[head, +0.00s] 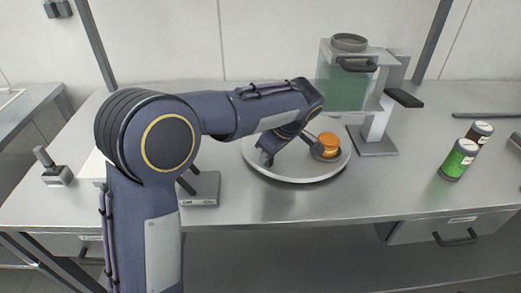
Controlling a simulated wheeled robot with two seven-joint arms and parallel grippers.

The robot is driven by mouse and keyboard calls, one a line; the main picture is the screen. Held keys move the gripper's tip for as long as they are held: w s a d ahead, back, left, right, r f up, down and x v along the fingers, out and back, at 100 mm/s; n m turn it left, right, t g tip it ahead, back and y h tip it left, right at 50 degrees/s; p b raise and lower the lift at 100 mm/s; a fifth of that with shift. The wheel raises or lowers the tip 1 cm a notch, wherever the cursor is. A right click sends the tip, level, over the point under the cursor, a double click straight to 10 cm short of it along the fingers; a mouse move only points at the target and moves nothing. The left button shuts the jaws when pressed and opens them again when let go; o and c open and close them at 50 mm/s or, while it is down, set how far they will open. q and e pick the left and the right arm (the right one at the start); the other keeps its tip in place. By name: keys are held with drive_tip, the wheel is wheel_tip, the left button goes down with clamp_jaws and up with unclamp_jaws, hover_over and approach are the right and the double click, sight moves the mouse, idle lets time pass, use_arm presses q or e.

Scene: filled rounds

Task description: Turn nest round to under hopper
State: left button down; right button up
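A round white turntable (290,178) lies on the steel bench. A grey nest (318,154) with an orange piece (329,141) in it sits near the turntable's right side. The hopper (343,88), a greenish see-through box with a round grey top opening, stands on a grey post behind and right of the nest. My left gripper (290,152) is low over the turntable, left of the nest, with its fingers spread apart. The right finger is close to the nest; I cannot tell whether they touch. My forearm hides the turntable's far left edge. My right gripper is not in view.
A green bottle (458,160) and a dark brown bottle (480,132) stand at the right. A small grey device (56,171) is at the far left, and a grey block (200,190) lies left of the turntable. The bench front is clear.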

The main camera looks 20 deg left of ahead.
sight(303, 172)
use_arm(q)
drive_tip(key=shift+s+d+r+n+g+p, duration=0.15)
drive_tip(key=shift+d+n+g+p, duration=0.1)
drive_tip(key=shift+d+n, duration=0.45)
drive_tip(key=shift+s+d+f+n+g+p, duration=0.2)
drive_tip(key=shift+d+n, duration=0.3)
drive_tip(key=shift+d, duration=0.35)
drive_tip(key=shift+d+r+n+g+p, duration=0.2)
drive_tip(key=shift+d+n+g+p, duration=0.25)
drive_tip(key=shift+d+n, duration=0.65)
drive_tip(key=shift+w+d+n+g+p, duration=0.2)
drive_tip(key=shift+d+n+p, duration=0.35)
drive_tip(key=shift+d, duration=0.25)
drive_tip(key=shift+w+d+n+g+p, duration=0.1)
drive_tip(key=shift+d+n+g+p, duration=0.1)
drive_tip(key=shift+d+n+p, duration=0.4)
drive_tip(key=shift+w+d+n+g+p, duration=0.2)
drive_tip(key=shift+d+n+p, duration=0.3)
drive_tip(key=shift+d+p, duration=0.15)
drive_tip(key=shift+w+d+n+g+p, duration=0.2)
drive_tip(key=shift+d+n+p, duration=0.3)
drive_tip(key=shift+d, duration=0.2)
drive_tip(key=c, duration=1.3)
unclamp_jaws()
drive_tip(key=shift+d+f, duration=0.1)
drive_tip(key=shift+d, duration=0.05)
